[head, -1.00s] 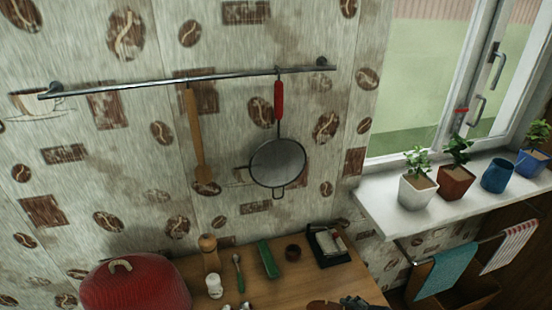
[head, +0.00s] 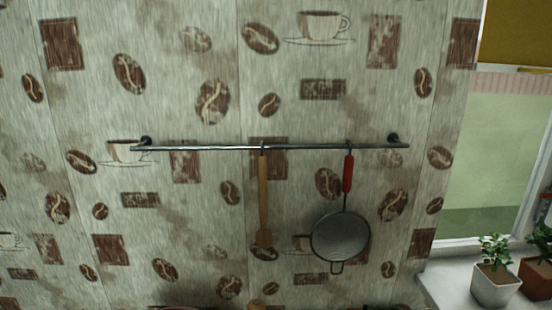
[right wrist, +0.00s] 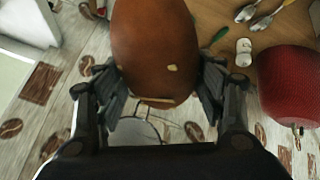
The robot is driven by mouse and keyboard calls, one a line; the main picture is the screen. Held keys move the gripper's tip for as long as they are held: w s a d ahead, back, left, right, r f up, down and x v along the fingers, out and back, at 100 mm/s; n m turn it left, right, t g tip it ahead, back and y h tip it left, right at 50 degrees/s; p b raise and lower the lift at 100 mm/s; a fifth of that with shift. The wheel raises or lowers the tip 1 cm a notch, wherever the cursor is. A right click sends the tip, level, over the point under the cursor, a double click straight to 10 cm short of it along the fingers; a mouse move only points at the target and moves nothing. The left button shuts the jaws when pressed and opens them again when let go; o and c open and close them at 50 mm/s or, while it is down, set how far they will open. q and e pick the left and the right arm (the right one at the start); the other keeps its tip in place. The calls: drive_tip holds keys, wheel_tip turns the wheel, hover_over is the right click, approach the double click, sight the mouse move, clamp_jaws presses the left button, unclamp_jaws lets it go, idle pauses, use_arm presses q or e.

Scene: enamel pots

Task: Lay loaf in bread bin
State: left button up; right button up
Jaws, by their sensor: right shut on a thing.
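The brown loaf (right wrist: 155,45) fills the top middle of the right wrist view. My right gripper (right wrist: 160,88) is shut on it, with one finger against each side. A red rounded bin with a textured surface (right wrist: 295,85), which looks like the bread bin, stands at the right of that view, apart from the loaf. A small handle shows at its lower edge, and its opening is not visible. In the head view neither gripper shows, nor does the loaf.
A wooden worktop (right wrist: 240,20) holds spoons (right wrist: 262,18) and a white shaker (right wrist: 243,52) near the bin. In the head view, a wall rail (head: 270,147) carries a wooden spoon (head: 263,200) and a sieve (head: 340,237). Potted plants (head: 495,280) stand on the sill at right.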

drive_tip(key=shift+s+a+r, duration=0.15)
drive_tip(key=shift+s+r, duration=0.05)
drive_tip(key=shift+r, duration=0.9)
drive_tip(key=shift+f, duration=0.1)
drive_tip(key=s+a+f+n+y+b, duration=0.1)
drive_tip(key=s+a+f, duration=0.15)
drive_tip(key=f, duration=0.45)
drive_tip(key=s+a+f+n+y+b, duration=0.1)
drive_tip(key=s+a+f+n, duration=0.1)
drive_tip(key=a+f, duration=0.35)
drive_tip(key=s+a+f+n+y+b, duration=0.1)
drive_tip(key=s+a+f+b, duration=0.15)
drive_tip(key=f, duration=0.55)
drive_tip(key=shift+g, duration=0.3)
drive_tip(key=w+d+p, duration=0.1)
drive_tip(key=w, duration=0.4)
drive_tip(key=w+d+f+p, duration=0.1)
drive_tip(key=w, duration=0.4)
drive_tip(key=w+d+f+p, duration=0.1)
drive_tip(key=w, duration=0.4)
drive_tip(key=shift+d, duration=0.35)
wheel_tip(320, 180, down, 3)
drive_tip(key=shift+r+p, duration=0.1)
drive_tip(key=shift+p, duration=0.35)
drive_tip(key=shift+f, duration=0.35)
drive_tip(key=shift+f, duration=0.1)
